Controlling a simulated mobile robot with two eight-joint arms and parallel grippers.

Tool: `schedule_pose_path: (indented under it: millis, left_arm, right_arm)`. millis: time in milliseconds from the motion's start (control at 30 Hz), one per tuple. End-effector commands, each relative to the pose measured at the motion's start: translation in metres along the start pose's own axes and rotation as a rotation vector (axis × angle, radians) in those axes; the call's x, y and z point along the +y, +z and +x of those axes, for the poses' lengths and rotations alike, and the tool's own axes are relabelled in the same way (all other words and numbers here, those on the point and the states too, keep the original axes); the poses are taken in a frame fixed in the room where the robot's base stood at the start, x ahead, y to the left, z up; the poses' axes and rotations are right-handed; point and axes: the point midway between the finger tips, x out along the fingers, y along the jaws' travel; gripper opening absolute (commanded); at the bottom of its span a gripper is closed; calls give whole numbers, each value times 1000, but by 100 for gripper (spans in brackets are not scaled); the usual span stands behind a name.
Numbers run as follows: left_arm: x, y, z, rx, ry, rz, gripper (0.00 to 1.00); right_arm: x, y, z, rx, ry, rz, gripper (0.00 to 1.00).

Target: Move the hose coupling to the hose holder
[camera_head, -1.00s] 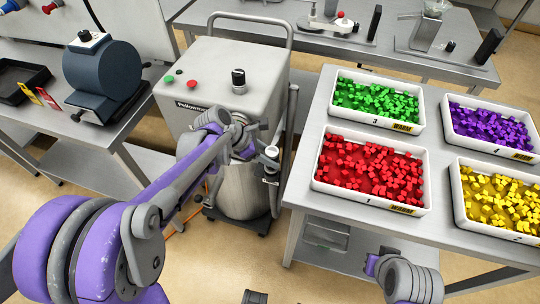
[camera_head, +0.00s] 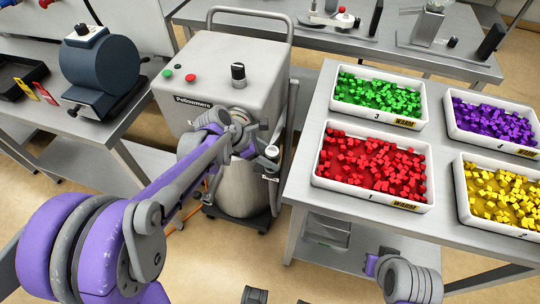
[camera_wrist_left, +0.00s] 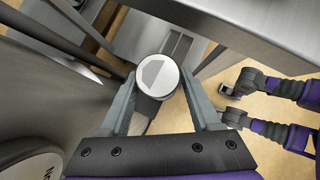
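What looks like the hose coupling is a round piece with a pale metallic cap (camera_wrist_left: 157,75) in the left wrist view. It also shows in the camera_head view (camera_head: 271,152) at the right side of the grey machine. My left gripper (camera_wrist_left: 158,92) has a finger on each side of it, with narrow gaps visible beside the cap. In the camera_head view my left gripper (camera_head: 254,143) is at the machine's front, largely hidden by my own arm. I cannot make out the hose holder for certain. Part of my right arm shows at the lower right, without clear fingers.
The grey machine (camera_head: 222,75) has knobs and buttons on top and a steel drum (camera_head: 240,190) below. To its right a steel table (camera_head: 312,185) bears trays of red, green, purple and yellow cubes. A dark blue drum device (camera_head: 100,75) stands on the left bench.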

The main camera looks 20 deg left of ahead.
Motion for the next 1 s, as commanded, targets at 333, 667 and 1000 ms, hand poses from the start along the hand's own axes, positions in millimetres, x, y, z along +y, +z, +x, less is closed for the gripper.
schedule_pose_path:
  millis: [333, 667, 1000]
  left_arm:
    - [0, 0, 0, 0, 0, 0, 81]
    - [1, 0, -44, 1, 3, -3, 81]
    - [0, 0, -101, 0, 1, -1, 81]
  right_arm:
    - [0, 0, 0, 0, 0, 0, 0]
    - [0, -3, -4, 2, 0, 0, 0]
    - [0, -5, -8, 3, 0, 0, 0]
